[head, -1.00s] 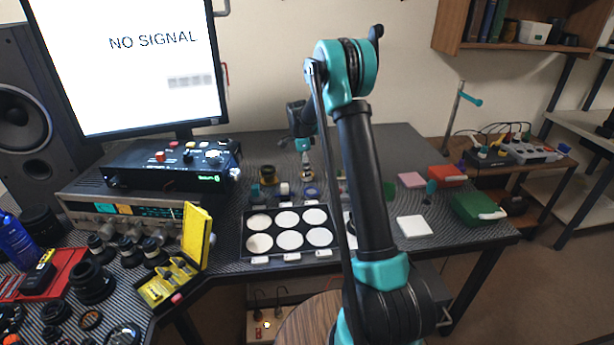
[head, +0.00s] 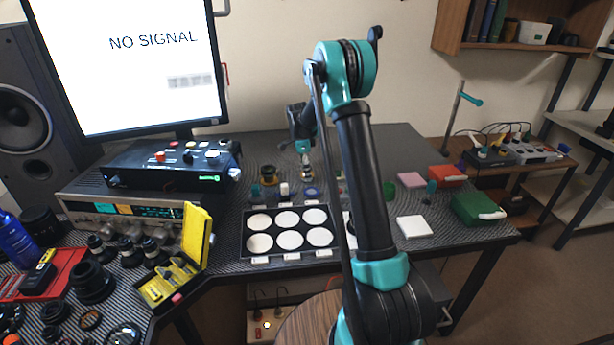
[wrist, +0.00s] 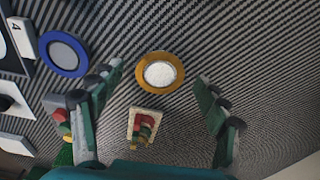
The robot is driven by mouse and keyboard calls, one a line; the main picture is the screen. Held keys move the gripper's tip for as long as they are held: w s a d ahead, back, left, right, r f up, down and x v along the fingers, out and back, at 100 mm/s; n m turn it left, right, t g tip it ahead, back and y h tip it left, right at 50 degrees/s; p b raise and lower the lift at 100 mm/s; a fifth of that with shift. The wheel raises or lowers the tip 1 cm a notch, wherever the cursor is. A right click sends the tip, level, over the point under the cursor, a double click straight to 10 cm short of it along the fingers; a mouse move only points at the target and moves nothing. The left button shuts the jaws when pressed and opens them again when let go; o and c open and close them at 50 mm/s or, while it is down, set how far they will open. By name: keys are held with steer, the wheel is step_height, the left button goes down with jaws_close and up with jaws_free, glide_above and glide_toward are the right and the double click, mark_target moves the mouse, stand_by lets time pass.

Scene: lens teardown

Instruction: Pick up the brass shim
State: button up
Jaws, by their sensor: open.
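The brass shim (wrist: 144,83) is a flat gold-coloured ring with a whitish centre, lying on the striped dark table in the wrist view. My gripper (wrist: 160,80) is open, with one finger to the left of the ring and one to the right. Neither finger visibly touches it, and nothing is held. In the head view my gripper (head: 306,173) is low over the back of the table, partly behind my arm. I cannot make out the shim there.
A blue ring (wrist: 46,58) lies left of my left finger. A small pale block with coloured parts (wrist: 144,122) sits just nearer than the shim. A black tray with white discs (head: 247,243) lies in front. Table right of the shim is clear in the wrist view.

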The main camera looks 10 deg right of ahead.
steer(key=c, duration=0.8)
steer(key=shift+c, duration=0.2)
